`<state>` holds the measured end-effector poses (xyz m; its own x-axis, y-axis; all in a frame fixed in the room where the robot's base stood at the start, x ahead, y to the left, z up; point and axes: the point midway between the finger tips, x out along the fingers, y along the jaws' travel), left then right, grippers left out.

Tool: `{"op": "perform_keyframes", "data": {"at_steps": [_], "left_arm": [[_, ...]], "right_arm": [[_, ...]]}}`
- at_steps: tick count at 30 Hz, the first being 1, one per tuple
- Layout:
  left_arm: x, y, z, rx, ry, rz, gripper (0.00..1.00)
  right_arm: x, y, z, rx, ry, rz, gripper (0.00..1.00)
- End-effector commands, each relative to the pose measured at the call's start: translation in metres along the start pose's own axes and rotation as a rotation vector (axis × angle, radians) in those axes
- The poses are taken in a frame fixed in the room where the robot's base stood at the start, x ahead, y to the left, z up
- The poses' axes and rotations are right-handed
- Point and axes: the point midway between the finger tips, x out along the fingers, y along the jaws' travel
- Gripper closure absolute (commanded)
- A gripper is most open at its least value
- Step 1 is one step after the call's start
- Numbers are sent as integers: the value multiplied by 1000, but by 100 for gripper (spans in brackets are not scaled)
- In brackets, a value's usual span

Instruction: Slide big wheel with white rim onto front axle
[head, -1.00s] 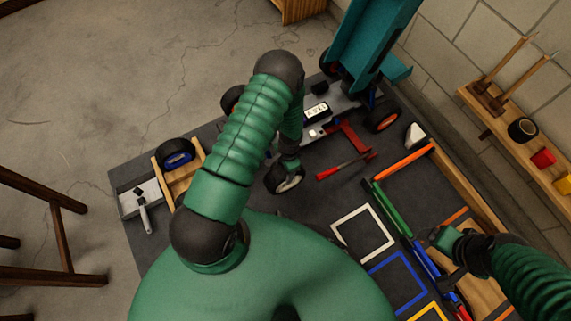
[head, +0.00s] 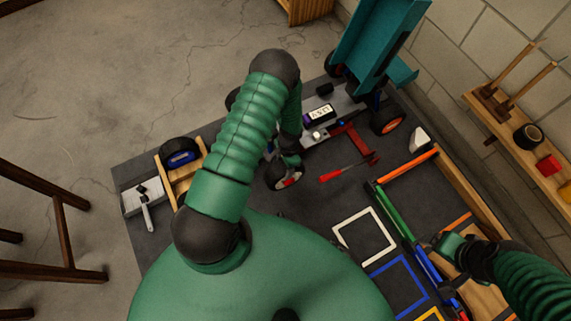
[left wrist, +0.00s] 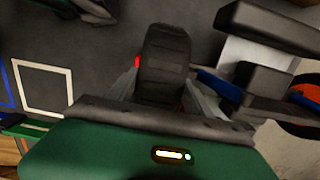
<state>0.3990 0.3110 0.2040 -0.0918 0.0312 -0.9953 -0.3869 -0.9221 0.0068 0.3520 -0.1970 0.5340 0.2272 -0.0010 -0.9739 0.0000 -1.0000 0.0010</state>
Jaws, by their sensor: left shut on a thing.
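The big wheel with a white rim (head: 287,176) is a black tyre held just above the dark mat, beside the near side of the car. My left gripper (head: 288,160) is shut on it. In the left wrist view the tyre (left wrist: 165,62) stands between the two fingers. The grey car chassis (head: 345,105) lies beyond, with its teal body (head: 372,45) tilted up. In the left wrist view a blue part (left wrist: 220,86) of the car is just right of the wheel, apart from it. My arm hides much of this car end in the head view. My right gripper (head: 445,243) is at the right; its fingers are unclear.
A red-handled tool (head: 340,172) lies right of the wheel. A blue-rimmed wheel (head: 180,152) rests on a wooden stand at the left, by a grey tray (head: 140,200). An orange-rimmed wheel (head: 389,122) is at the car's right. Coloured frames lie on the mat's near right.

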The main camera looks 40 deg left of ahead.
Motion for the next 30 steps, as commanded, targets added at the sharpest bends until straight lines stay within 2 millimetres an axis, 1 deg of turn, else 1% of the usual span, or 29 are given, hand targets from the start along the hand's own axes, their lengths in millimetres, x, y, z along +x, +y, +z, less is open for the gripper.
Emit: {"op": "perform_keyframes", "data": {"at_steps": [13,14,15,19,27,30], "left_arm": [[0,-11,0,-1,1,0,100],[0,-11,0,0,1,0,38],[0,-11,0,0,1,0,33],[0,-11,0,0,1,0,16],[0,-10,0,0,0,0,16],[-7,-11,0,0,1,0,16]], "right_arm": [[1,0,0,0,0,0,19],[1,0,0,0,0,0,19],[1,0,0,0,0,0,19],[1,0,0,0,0,0,19],[1,0,0,0,0,0,19],[-3,0,-1,0,0,0,19]]}}
